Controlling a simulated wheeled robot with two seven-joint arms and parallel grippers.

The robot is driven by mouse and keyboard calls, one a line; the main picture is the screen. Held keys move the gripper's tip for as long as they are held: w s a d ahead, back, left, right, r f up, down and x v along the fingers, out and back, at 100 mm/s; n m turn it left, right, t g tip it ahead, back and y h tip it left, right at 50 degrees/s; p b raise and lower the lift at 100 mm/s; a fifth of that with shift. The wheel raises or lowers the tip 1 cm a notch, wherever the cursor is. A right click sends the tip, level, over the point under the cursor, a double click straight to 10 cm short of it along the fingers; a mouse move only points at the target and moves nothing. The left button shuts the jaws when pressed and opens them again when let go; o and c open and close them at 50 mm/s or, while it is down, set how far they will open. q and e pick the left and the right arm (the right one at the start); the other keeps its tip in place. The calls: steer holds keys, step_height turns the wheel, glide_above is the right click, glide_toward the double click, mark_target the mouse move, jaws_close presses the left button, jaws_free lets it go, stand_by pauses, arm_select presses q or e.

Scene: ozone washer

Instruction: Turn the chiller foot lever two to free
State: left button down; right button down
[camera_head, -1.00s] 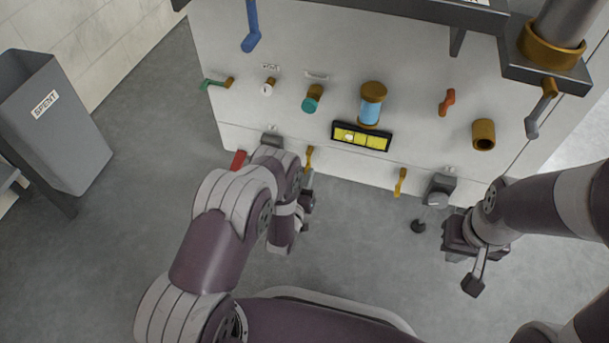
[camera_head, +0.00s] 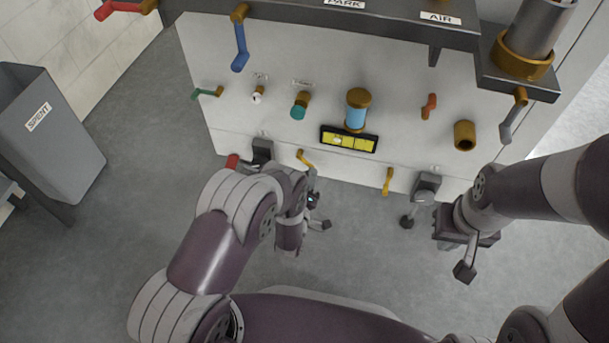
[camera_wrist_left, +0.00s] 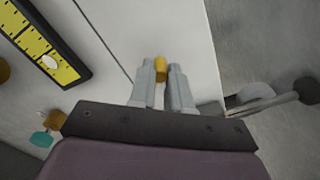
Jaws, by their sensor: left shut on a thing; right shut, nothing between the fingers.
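An ochre lever (camera_head: 305,160) low on the white panel tilts down to the right. A similar ochre lever (camera_head: 388,181) to its right hangs nearly straight down. I cannot tell from any label which is lever two. My left gripper (camera_head: 312,192) is at the first lever, its fingertips mostly hidden behind the arm in the head view. In the left wrist view the gripper (camera_wrist_left: 162,78) is shut on the ochre lever (camera_wrist_left: 160,68), which shows between its fingertips. My right gripper (camera_head: 466,248) is shut and empty, below the panel at the right.
Grey foot blocks (camera_head: 425,186) stand out from the panel's lower edge. A black-ended rod (camera_wrist_left: 305,90) lies right of my left gripper in its wrist view. A yellow gauge (camera_head: 349,139) sits above the levers. A SPENT bin (camera_head: 50,135) stands left.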

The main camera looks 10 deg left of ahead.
arm_select(q)
steer(key=shift+d+r+n+p, duration=0.25)
steer(key=shift+r+n+p, duration=0.45)
steer(key=shift+n, duration=0.75)
steer(key=shift+d+r+n+p, duration=0.25)
steer(key=shift+r+n+p, duration=0.45)
steer(key=shift+n, duration=0.8)
steer(key=shift+d+r+n+p, duration=0.25)
steer(key=shift+r+n+p, duration=0.4)
steer(key=shift+n, duration=0.8)
steer(key=c, duration=1.1)
jaws_free()
steer(key=shift+f, duration=0.1)
